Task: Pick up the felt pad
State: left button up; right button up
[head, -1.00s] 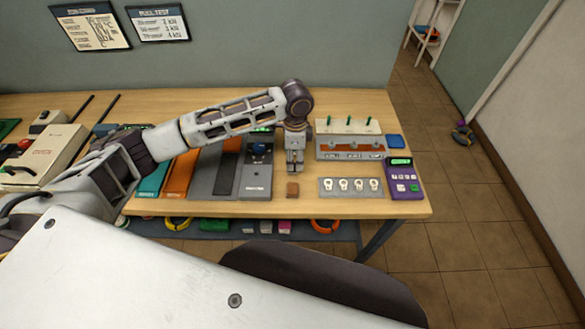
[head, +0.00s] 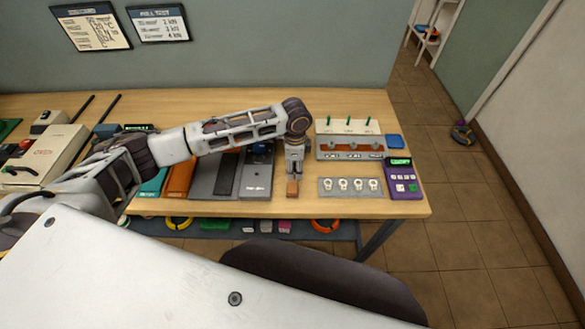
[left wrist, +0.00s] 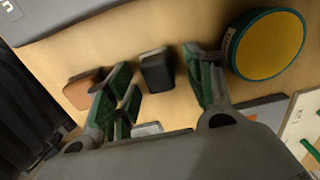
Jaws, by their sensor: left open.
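My left gripper (head: 293,178) is low over the front part of the bench. In the left wrist view its green-padded fingers (left wrist: 160,88) are open and apart. A small dark block with a pale layer along one edge (left wrist: 156,72) lies on the wood between and beyond the fingertips, not held. A brown block (head: 292,189) lies in front of the gripper; it also shows in the left wrist view (left wrist: 84,90), left of the dark block. I cannot tell for certain which block is the felt pad. The dark block is hidden in the head view. My right gripper is out of view.
A round yellow disc with a teal rim (left wrist: 268,46) lies beside the right finger. A toggle panel (head: 348,128), a plate with white round fittings (head: 350,188) and a purple meter (head: 402,178) stand to the right. A grey device (head: 257,180) is close on the left.

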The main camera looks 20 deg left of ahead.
aim_at(295, 166)
pick_arm(q)
jog(key=c, duration=0.9)
jog(key=shift+r, duration=5.05)
jog(key=shift+o, duration=0.6)
jog(key=shift+c, duration=1.1)
